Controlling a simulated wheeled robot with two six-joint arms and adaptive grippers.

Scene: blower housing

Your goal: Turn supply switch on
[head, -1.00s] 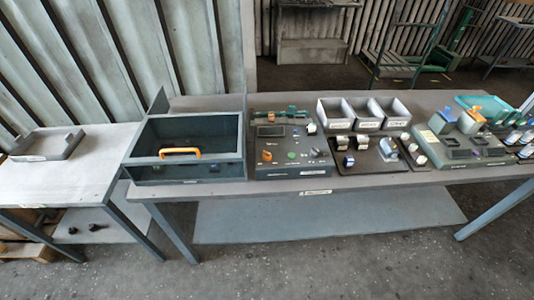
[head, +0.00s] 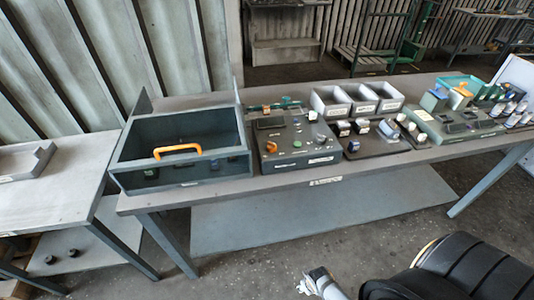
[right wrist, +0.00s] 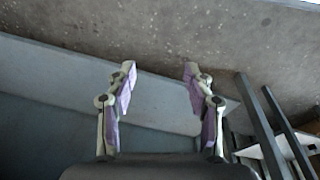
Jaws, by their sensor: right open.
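A dark control panel box (head: 292,160) stands on the bench in the head view, right of the open bin. Its sloped top carries an orange knob (head: 271,147), a green button (head: 297,143), a silver knob (head: 320,138) and a dark display. The labels are too small to read, so I cannot tell which control is the supply switch or its position. My right gripper (right wrist: 160,70) is open and empty in the right wrist view, with no control between its fingers. Part of my right arm shows low in the head view, well in front of the bench. My left gripper is out of view.
A dark bin with an orange handle (head: 178,150) stands left of the panel. Three grey trays (head: 343,113) and more switch blocks (head: 363,141) stand to the right. The bench's front edge (head: 250,190) lies between my right arm and the panel.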

